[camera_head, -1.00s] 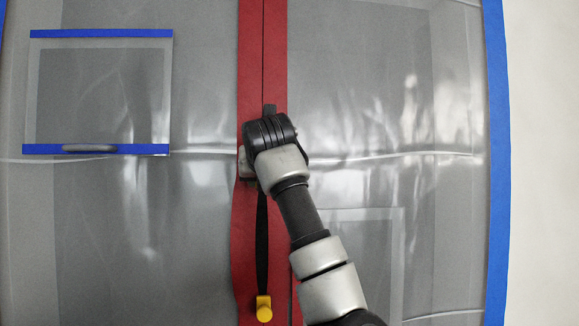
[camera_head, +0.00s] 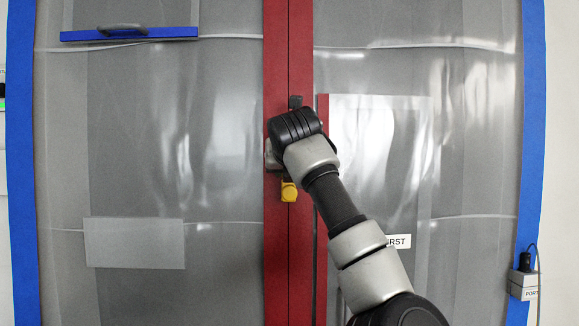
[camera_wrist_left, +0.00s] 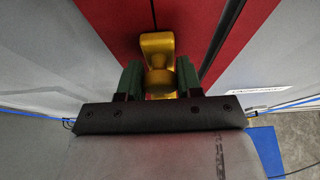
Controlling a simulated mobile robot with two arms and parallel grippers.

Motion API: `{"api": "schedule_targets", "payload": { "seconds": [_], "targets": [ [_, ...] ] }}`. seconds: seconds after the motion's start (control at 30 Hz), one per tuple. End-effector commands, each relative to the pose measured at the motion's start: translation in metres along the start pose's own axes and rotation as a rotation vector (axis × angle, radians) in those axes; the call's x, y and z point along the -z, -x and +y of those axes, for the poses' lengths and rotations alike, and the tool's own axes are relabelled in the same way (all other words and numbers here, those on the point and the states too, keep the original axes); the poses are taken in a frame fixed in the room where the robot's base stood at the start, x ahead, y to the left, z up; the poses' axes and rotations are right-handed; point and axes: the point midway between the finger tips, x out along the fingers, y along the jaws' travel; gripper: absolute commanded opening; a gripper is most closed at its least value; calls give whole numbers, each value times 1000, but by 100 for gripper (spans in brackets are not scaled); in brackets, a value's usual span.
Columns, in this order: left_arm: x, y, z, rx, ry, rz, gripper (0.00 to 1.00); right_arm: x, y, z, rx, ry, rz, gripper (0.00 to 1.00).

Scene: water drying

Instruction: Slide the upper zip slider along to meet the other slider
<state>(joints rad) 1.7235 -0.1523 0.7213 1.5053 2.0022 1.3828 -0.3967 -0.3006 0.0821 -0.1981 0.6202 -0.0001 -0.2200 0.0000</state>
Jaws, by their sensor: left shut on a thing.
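A red zip band (camera_head: 276,230) runs top to bottom on a grey plastic sheet curtain. In the head view my left gripper (camera_head: 270,157) is at the band, and its own wrist hides the upper slider. The other slider, yellow (camera_head: 289,191), shows just below the gripper. In the left wrist view the green-padded fingers (camera_wrist_left: 160,84) are shut on a gold slider part, and a gold tab (camera_wrist_left: 157,43) shows just above them. I cannot tell whether the two sliders touch. My right gripper is not in view.
A blue strip with a handle (camera_head: 125,33) crosses the upper left sheet. Blue borders (camera_head: 533,130) edge the curtain. A clear panel (camera_head: 375,120) is right of the band. A box with a cable (camera_head: 523,285) hangs at the lower right.

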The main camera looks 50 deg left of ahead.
Motion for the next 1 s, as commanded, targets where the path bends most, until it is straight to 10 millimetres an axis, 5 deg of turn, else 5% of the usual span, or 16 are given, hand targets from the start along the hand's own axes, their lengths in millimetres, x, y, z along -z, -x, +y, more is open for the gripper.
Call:
{"api": "schedule_targets", "payload": {
  "seconds": [0.43, 0.47, 0.6, 1.0],
  "targets": [
    [3, -1, 0, 0, 0, 1, 0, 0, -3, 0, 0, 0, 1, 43],
    [3, -1, 0, 0, 0, 1, 40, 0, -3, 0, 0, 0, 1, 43],
    [3, -1, 0, 0, 0, 1, 60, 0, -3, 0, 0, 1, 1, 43],
    [3, 10, -1, 2, 0, -1, 60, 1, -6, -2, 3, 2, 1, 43]
  ]
}}
